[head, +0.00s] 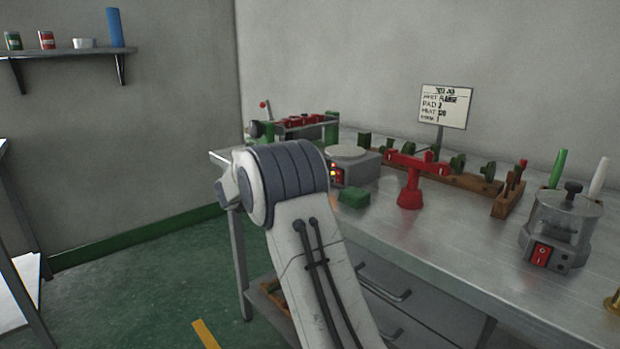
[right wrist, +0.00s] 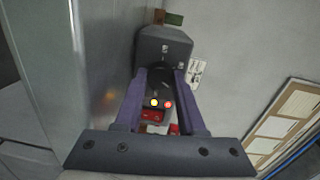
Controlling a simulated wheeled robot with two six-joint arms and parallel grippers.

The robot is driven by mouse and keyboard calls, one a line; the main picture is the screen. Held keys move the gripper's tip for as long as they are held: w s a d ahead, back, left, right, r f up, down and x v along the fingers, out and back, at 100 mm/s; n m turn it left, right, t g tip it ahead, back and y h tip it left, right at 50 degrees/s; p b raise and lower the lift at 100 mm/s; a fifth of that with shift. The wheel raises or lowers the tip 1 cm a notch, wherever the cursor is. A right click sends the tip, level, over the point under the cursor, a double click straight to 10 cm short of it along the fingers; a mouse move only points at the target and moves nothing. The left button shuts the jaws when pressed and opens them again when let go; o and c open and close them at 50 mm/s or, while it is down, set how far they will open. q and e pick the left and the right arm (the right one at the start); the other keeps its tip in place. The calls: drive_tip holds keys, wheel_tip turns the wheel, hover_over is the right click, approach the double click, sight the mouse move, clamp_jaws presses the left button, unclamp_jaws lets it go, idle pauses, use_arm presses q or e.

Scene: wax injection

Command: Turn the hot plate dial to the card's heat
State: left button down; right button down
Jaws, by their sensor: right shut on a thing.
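The grey hot plate (head: 360,166) stands on the metal bench, with a pale round top and a front panel with small lit lamps. My right arm covers its left front. In the right wrist view, my right gripper (right wrist: 157,84) has its two purple fingers either side of the hot plate's dark dial (right wrist: 158,90), shut on it. A yellow and a red lamp shine near the fingers. The dial's setting is too small to read. The white card (head: 443,107) stands behind the bench items; its heat line is blurred, perhaps 120. My left gripper is not in view.
A green block (head: 354,197) lies in front of the hot plate. A red stand (head: 410,185) is to its right, with a wooden rack (head: 465,180) behind. A grey pot with a red switch (head: 562,228) is at the right. The front middle of the bench is clear.

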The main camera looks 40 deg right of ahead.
drive_tip(key=shift+f, duration=0.1)
idle(0.4)
drive_tip(key=c, duration=0.5)
unclamp_jaws()
drive_tip(key=shift+a, duration=0.15)
drive_tip(key=s+a+p, duration=0.1)
drive_tip(key=a, duration=0.9)
drive_tip(key=shift+r, duration=0.35)
drive_tip(key=shift+a, duration=0.1)
